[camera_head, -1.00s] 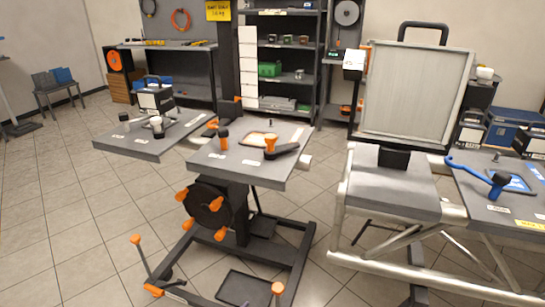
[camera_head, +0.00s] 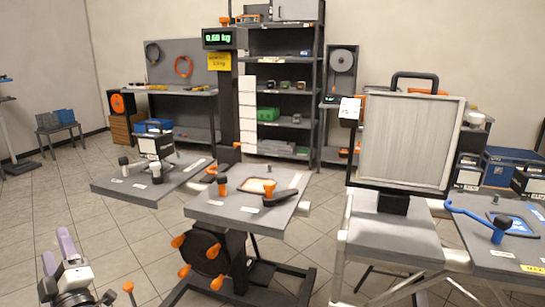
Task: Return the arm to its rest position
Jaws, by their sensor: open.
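My gripper (camera_head: 56,246) is at the bottom left of the head view, with two purple fingers apart and nothing between them. It is over the tiled floor, clear of the work tables. The rest of my arm is cut off by the bottom edge of the picture, so its full posture is hidden.
The centre table (camera_head: 232,215) carries orange and black knobs. Left of it stands another grey table (camera_head: 125,188) with a device. A framed panel (camera_head: 410,140) stands at the right, near a table with a blue handle (camera_head: 497,228). Floor at the left is free.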

